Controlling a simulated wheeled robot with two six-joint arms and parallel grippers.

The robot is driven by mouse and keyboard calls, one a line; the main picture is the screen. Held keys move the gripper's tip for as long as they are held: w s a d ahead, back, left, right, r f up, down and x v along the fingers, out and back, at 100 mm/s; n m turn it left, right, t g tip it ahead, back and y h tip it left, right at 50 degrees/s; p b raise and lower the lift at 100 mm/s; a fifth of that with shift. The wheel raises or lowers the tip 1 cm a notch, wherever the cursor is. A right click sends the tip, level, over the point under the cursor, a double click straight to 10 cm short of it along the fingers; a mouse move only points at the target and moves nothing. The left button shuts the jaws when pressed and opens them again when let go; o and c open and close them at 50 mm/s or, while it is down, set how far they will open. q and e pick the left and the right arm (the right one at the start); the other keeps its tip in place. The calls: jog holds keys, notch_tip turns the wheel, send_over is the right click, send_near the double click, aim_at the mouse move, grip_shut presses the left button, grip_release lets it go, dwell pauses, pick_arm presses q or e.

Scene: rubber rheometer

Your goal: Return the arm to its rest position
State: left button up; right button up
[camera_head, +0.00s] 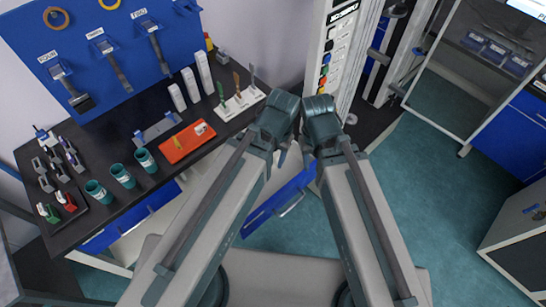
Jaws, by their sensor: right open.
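My two arms reach forward side by side from the bottom of the view, with their front joints close together near the middle. My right gripper (308,158) shows small and dark below its front joint, largely hidden by the arm; it is open, and I see nothing in it. My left gripper (283,153) is mostly hidden behind its own arm, and its jaws cannot be made out.
The bench holds an orange tray (187,143), several teal cups (122,175), white boxes and a white rack (239,104). A blue tool board (110,55) hangs behind. A white machine panel (335,55) stands ahead of my arms. Teal floor (425,185) is open at right.

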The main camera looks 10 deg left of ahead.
jog(key=shift+f, duration=0.1)
jog(key=shift+f+b, duration=0.6)
jog(key=shift+b, duration=0.1)
dwell(0.9)
